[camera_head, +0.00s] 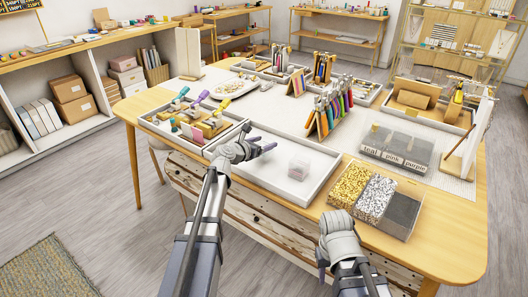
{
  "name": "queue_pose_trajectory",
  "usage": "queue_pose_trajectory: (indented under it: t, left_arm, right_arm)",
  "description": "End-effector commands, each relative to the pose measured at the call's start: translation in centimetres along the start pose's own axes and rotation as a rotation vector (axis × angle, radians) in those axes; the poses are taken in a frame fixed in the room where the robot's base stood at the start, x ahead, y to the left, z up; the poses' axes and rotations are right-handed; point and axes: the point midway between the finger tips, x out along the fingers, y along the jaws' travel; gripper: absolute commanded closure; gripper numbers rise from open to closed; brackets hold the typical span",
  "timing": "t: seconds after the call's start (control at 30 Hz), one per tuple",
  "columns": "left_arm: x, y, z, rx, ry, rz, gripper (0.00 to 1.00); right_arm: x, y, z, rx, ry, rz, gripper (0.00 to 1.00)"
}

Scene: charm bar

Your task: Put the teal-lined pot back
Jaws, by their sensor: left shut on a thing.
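My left gripper (266,147) is over the left part of the white tray (262,185), with its dark fingers pointing right. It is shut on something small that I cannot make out. A small clear box (297,164) with a pinkish tint stands in the tray, to the right of the fingertips and apart from them. A grey three-part holder (397,149) labelled teal, pink and purple lies to the right. I cannot pick out a teal lining anywhere. My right gripper (324,262) hangs low at the table's front edge; its fingers are mostly hidden.
A clear bin (372,202) of gold, silver and grey bits stands at the front right. A divided tray (192,122) of tools is at the left. Upright racks of colored tools (330,108) stand behind. A white plate (234,88) is further back. The white tray's middle is mostly free.

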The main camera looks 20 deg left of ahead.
Motion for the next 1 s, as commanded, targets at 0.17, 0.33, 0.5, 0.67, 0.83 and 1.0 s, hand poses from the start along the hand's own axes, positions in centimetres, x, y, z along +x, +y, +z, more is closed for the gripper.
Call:
queue_pose_trajectory:
  t: [0.17, 0.33, 0.5, 0.67, 0.83, 1.0]
  left_arm:
    - [0.63, 0.0, -2.02, 0.0, 0.0, 0.0, 0.82]
    - [0.55, 0.0, -1.75, 0.0, 0.0, 0.0, 0.82]
    - [0.65, 0.0, -2.07, 0.0, 0.0, 0.0, 0.82]
    - [0.64, 0.0, -2.04, 0.0, 0.0, 0.0, 0.13]
    - [0.64, 0.0, -2.04, 0.0, 0.0, 0.0, 0.0]
    - [0.63, 0.0, -2.0, 0.0, 0.0, 0.0, 0.0]
  right_arm:
    - [2.1, -0.2, -0.12, 0.0, 0.0, 0.0, 0.6]
    - [1.83, -0.17, -0.11, 0.0, 0.0, 0.0, 0.6]
    - [2.16, -0.21, -0.13, 0.0, 0.0, 0.0, 0.6]
    - [2.13, -0.2, -0.13, 0.0, 0.0, 0.0, 0.6]
    - [2.13, -0.2, -0.13, 0.0, 0.0, 0.0, 0.6]
    - [2.08, -0.2, -0.12, 0.0, 0.0, 0.0, 0.6]
